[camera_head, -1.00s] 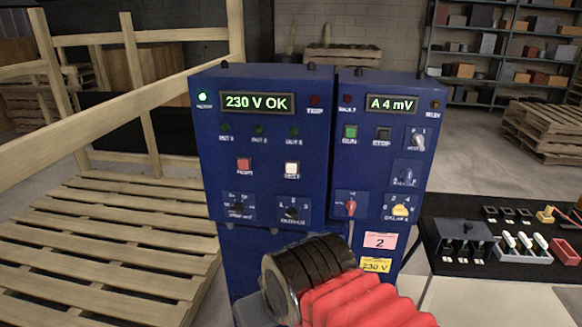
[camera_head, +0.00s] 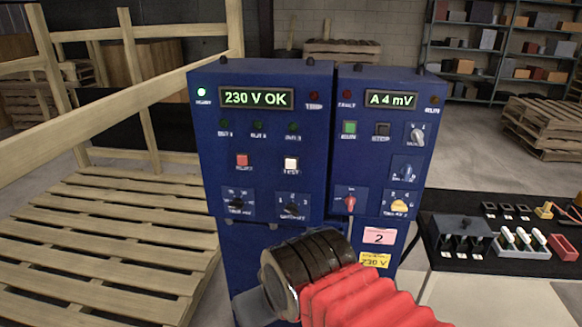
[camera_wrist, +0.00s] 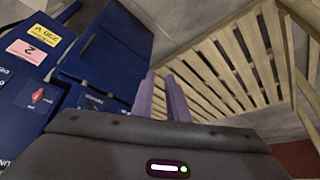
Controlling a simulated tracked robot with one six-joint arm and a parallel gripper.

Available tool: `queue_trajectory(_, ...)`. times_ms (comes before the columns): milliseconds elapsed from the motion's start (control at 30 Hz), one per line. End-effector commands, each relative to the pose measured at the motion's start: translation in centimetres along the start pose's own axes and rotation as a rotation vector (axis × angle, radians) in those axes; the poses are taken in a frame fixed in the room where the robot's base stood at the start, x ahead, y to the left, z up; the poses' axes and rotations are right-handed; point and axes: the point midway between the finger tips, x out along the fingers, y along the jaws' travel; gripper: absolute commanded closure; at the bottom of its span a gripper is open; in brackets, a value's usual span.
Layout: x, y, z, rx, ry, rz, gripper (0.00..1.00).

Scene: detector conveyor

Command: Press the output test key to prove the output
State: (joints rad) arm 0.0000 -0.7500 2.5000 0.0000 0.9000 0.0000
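The blue left cabinet panel (camera_head: 213,130) shows a green "230 V OK" display (camera_head: 256,98) in the head view. Its white key marked TEST (camera_head: 291,164) sits to the right of a red key (camera_head: 242,160); nothing touches either. A green lamp (camera_head: 201,92) is lit at upper left; the three output lamps below the display look dark. My gripper's fingers show in the wrist view (camera_wrist: 163,78), close together, empty, pointing over the floor and pallet, away from the keys. In the head view my dark wrist is low, in front of the cabinet's lower part, and hides the fingers.
The right panel (camera_head: 425,150) has an "A 4 mV" display (camera_head: 391,98), several keys and knobs. A wooden pallet (camera_head: 110,235) and rails stand left. A dark bench (camera_head: 432,225) with fuse parts stands right. The space before the keys is clear.

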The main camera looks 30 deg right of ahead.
Motion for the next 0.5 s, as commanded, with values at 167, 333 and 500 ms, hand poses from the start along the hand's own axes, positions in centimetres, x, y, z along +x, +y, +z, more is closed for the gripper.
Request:
queue_trajectory(167,0.0,0.0,0.0,0.0,0.0,0.0,0.99)
queue_trajectory(333,0.0,0.0,0.0,0.0,0.0,0.0,1.0)
queue_trajectory(500,0.0,0.0,0.0,0.0,0.0,0.0,1.0)
